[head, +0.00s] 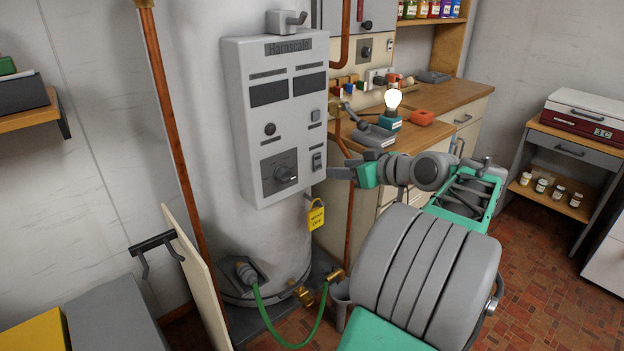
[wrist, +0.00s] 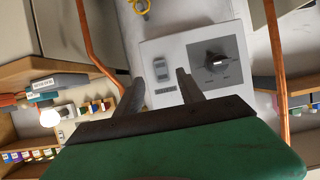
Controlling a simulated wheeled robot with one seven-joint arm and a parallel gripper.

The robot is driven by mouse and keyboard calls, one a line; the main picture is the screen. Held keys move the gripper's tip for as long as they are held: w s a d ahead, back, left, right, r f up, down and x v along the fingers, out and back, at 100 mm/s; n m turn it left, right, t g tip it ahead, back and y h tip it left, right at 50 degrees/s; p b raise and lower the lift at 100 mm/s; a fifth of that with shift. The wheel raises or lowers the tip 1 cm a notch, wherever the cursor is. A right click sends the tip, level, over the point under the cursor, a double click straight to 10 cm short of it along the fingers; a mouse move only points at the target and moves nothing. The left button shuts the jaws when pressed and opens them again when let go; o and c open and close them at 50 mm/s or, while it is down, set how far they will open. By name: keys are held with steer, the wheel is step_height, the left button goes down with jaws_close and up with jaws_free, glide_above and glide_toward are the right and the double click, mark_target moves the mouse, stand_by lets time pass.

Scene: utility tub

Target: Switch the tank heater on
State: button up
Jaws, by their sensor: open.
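The tank heater's grey control panel (head: 287,90) is mounted on the front of a tall pale tank (head: 205,120). A small rocker switch (head: 317,160) sits at its lower right, beside a dial with a dark knob (head: 285,174). In the wrist view the rocker switch (wrist: 161,69) shows between my finger tips, with the dial (wrist: 216,60) to its right. My gripper (head: 332,173) is open and empty, pointing at the panel's lower right edge from the right. I cannot tell whether it touches the switch, or which way the rocker is set.
A wooden counter (head: 440,104) with a lit bulb (head: 393,99) and tools stands behind my arm.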

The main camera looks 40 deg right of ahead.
mark_target(319, 166)
steer(key=x, duration=0.7)
steer(key=shift+w+b, duration=0.3)
steer(key=shift+w, duration=0.05)
steer(key=shift+c, duration=0.5)
jaws_close()
